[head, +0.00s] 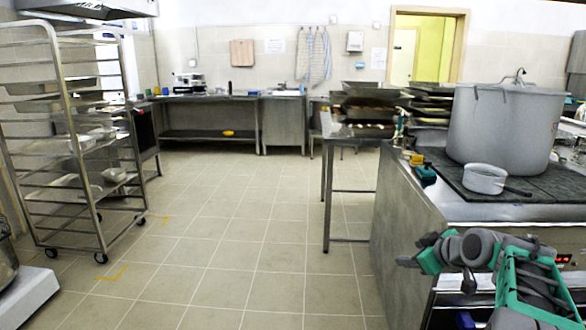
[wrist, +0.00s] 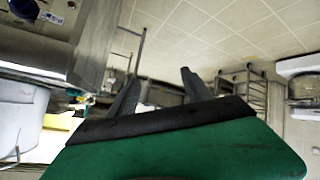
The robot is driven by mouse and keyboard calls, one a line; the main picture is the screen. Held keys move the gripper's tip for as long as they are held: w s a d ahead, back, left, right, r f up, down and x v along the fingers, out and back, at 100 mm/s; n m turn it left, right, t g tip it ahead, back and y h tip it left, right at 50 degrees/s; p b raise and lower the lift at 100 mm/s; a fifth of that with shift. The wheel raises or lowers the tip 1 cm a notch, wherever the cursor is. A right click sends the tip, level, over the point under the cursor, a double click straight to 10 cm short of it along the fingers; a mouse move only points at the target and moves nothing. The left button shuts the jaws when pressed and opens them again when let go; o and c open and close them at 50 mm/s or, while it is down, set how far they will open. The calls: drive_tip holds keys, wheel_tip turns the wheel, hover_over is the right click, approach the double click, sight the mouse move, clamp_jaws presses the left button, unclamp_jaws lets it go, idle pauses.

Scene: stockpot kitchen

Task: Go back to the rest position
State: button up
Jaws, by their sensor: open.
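My gripper (head: 416,252) is at the lower right of the head view, in front of the grey side of the stove counter. It points to the left, and my arm folds behind it at the right edge. In the wrist view my gripper (wrist: 160,84) shows two dark fingers spread apart with nothing between them. The green body of the gripper fills the bottom of that view.
A large stockpot (head: 506,130) and a small saucepan (head: 484,179) stand on the stove counter (head: 540,211) at right. A steel table (head: 327,190) stands beyond it. A wheeled rack (head: 62,140) stands at left. The tiled floor (head: 240,240) between is clear.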

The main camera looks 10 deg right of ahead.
drive_tip(key=s+a+r+m+g+p, duration=0.1)
drive_tip(key=s+a+r+g+p, duration=0.1)
drive_tip(key=a+r+p, duration=0.35)
drive_tip(key=s+a+r+m+g+p, duration=0.1)
drive_tip(key=s+a+r+p, duration=0.15)
drive_tip(key=a, duration=0.65)
drive_tip(key=s+a+r+m+g+p, duration=0.2)
drive_tip(key=s+a+p, duration=0.3)
drive_tip(key=s, duration=0.4)
drive_tip(key=s+a+r+m+g+p, duration=0.1)
drive_tip(key=s+a+g+p, duration=0.1)
drive_tip(key=s+a+p, duration=0.3)
drive_tip(key=s+a, duration=0.1)
drive_tip(key=s, duration=0.3)
drive_tip(key=shift+s+a+r+m+h+p, duration=0.15)
drive_tip(key=shift+a+r+m+h+p, duration=0.1)
drive_tip(key=shift+r+m+h+p, duration=0.15)
